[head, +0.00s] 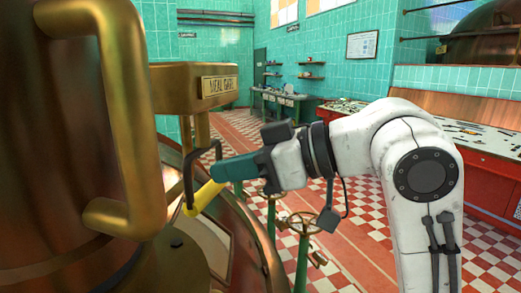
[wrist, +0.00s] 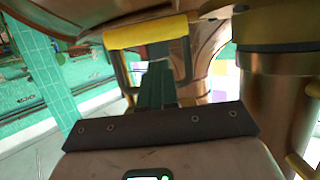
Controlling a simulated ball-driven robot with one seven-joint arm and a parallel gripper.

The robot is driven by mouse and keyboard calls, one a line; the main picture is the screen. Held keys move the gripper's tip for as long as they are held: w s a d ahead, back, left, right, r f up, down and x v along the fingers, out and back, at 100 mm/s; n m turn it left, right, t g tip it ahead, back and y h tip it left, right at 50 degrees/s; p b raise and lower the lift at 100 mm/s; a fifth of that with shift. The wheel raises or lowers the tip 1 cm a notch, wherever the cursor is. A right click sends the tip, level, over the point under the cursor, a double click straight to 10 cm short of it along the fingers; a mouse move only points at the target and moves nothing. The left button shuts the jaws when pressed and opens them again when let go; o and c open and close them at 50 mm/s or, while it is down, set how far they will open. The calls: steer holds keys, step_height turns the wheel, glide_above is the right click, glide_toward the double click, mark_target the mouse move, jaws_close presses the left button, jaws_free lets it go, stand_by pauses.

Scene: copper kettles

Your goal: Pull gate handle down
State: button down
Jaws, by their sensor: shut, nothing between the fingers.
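The gate handle has a yellow grip (head: 204,197) on a dark curved bracket, below a brass housing (head: 180,88) with a plate reading "MEAL GATE". In the wrist view, the yellow grip (wrist: 147,30) crosses the upper part, with its dark side arms running down from its ends. My gripper (head: 216,172) has green fingers, shut and empty, right beside the handle. In the wrist view my gripper (wrist: 160,68) points into the opening framed by the handle's bracket. I cannot tell whether the fingers touch the handle.
A large copper kettle (head: 55,150) with a thick brass grab handle (head: 118,110) fills the left. Valve wheels on green posts (head: 301,222) stand below my arm. A red control console (head: 485,175) is at the right. Checkered floor lies open behind.

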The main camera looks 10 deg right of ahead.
steer(key=shift+w+a+f, duration=0.15)
steer(key=shift+a+f, duration=0.1)
steer(key=shift+f, duration=0.35)
steer(key=shift+w+a+f, duration=0.1)
steer(key=shift+a+f, duration=0.15)
steer(key=shift+f, duration=0.3)
step_height(320, 180, down, 8)
steer(key=b, duration=0.3)
steer(key=shift+r+b, duration=0.15)
steer(key=shift+b, duration=0.2)
steer(key=shift+r, duration=0.15)
